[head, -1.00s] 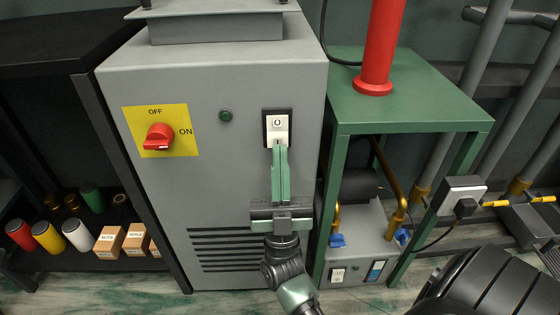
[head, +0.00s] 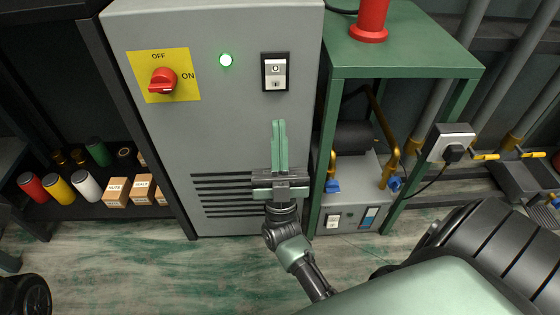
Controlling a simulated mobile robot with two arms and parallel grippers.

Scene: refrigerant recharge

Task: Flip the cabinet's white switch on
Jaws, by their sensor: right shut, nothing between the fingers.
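The grey cabinet (head: 225,130) stands in the middle of the head view. Its white rocker switch (head: 274,73) sits in a black frame at the upper right of the front, and its lower half looks darker than its upper half. A round green lamp (head: 226,60) left of the switch is lit. My right gripper (head: 279,124) is shut and empty, pointing up in front of the cabinet, with its tips a little below the switch and apart from it. My left gripper is not in view.
A red rotary knob (head: 163,81) sits on a yellow OFF/ON plate at the cabinet's left. A green stand (head: 400,55) with a smaller grey unit (head: 350,210) is at the right. Cans and small boxes (head: 117,191) fill the left shelf. Green-streaked floor lies in front.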

